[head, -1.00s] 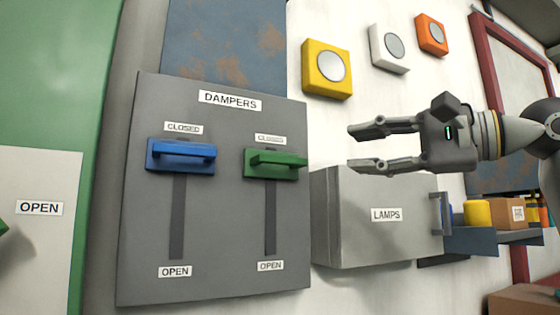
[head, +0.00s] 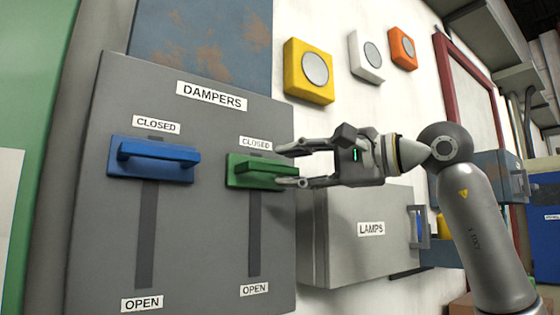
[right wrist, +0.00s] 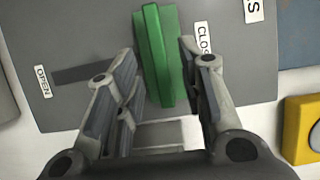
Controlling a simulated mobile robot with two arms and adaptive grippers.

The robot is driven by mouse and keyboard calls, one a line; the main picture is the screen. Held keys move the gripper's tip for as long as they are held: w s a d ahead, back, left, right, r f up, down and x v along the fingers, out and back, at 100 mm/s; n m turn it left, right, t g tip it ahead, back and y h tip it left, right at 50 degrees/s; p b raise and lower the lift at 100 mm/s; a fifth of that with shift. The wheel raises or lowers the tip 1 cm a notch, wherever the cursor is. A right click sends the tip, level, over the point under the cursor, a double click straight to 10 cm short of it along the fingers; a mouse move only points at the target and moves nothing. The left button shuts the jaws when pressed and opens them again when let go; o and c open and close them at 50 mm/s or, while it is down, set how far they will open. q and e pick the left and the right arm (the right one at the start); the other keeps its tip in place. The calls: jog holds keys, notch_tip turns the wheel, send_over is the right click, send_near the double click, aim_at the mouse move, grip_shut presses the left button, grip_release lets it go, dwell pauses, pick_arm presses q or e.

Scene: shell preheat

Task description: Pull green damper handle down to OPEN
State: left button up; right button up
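The green damper handle (head: 256,172) sits at the top of the right slot on the grey dampers panel (head: 205,240), just below its CLOSED label. The OPEN label (head: 254,289) is at the bottom of that slot. My right gripper (head: 284,165) is open at the right end of the green handle, one finger above it and one below. In the right wrist view the green handle (right wrist: 158,60) lies between the two spread fingers, with gaps showing on both sides. My left gripper is in neither view.
A blue damper handle (head: 152,160) sits at CLOSED in the left slot. A grey LAMPS box (head: 350,255) sticks out below my right gripper. Yellow (head: 309,71), white (head: 367,56) and orange (head: 402,48) buttons are on the wall above.

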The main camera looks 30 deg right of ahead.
aim_at(278, 169)
jog(key=x, duration=0.3)
jog(key=shift+w+a+p, duration=0.1)
jog(key=shift+w+p, duration=0.05)
jog(key=shift+p, duration=0.15)
jog(key=shift+c, duration=0.3)
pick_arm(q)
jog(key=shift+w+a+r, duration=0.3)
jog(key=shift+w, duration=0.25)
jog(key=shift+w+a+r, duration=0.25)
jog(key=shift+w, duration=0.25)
pick_arm(e)
grip_shut()
